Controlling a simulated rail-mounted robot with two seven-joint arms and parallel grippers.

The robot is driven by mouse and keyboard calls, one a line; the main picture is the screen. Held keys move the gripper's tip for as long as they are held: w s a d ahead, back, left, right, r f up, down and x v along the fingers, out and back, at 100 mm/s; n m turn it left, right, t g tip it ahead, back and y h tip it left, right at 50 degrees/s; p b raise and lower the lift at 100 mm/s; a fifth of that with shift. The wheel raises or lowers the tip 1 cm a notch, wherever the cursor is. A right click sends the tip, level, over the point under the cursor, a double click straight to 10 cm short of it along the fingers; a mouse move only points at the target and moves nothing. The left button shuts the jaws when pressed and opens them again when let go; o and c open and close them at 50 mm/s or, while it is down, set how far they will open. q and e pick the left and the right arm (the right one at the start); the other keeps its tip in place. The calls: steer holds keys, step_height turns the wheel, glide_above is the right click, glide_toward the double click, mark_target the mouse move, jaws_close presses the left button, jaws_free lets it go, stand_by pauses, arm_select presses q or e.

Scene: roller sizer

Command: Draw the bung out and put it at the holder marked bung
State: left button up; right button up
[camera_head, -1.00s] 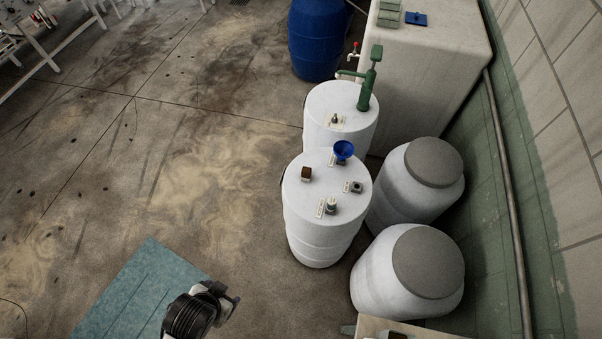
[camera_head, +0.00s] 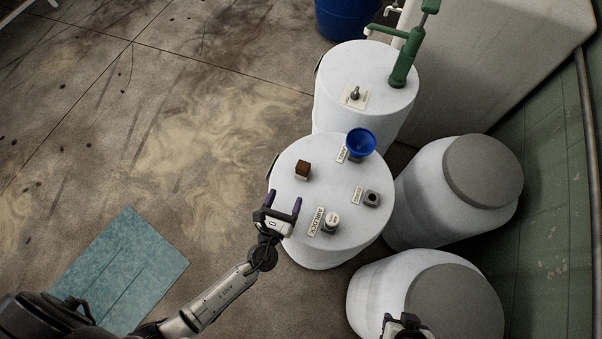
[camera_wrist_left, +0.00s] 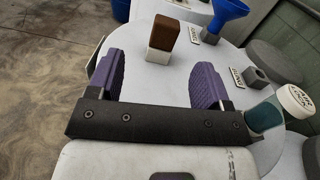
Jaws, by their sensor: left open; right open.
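The brown bung (camera_head: 303,167) stands upright on the white drum top (camera_head: 318,187), in a short pale neck. My open, empty left gripper (camera_head: 284,201) is at the drum's near-left edge, short of the bung. In the left wrist view the bung (camera_wrist_left: 160,32) appears beyond and between the two purple fingers. A grey square holder (camera_head: 372,199) with an opening in its top stands to the right; its small label (camera_head: 357,195) seems to read bung. My right gripper (camera_head: 405,320) is open at the bottom edge, partly cut off.
A blue funnel (camera_head: 361,143) stands in a holder at the drum's back. A capped airlock (camera_head: 331,221) with its label is at the front right. A second drum with a green pump (camera_head: 404,60) stands behind. Two grey-lidded barrels (camera_head: 483,170) flank the right.

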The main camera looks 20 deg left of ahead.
arm_select(q)
steer(key=shift+w+d+f+m+h, duration=0.15)
steer(key=shift+d+f+m+h, duration=0.2)
steer(key=shift+f+m, duration=0.2)
glide_toward(305, 162)
steer(key=w, duration=0.2)
steer(key=w+f, duration=0.1)
steer(key=shift+w+m, duration=0.25)
steer(key=shift+w, duration=0.15)
steer(key=shift+w+a+r+p, duration=0.1)
steer(key=shift+w+p, duration=0.1)
steer(key=shift+w, duration=1.5)
steer(key=shift+w+a+p, duration=0.1)
steer(key=shift+w+p, duration=0.05)
steer(key=shift+w, duration=1.55)
steer(key=shift+c, duration=0.2)
steer(key=c, duration=1)
steer(key=shift+o, duration=0.2)
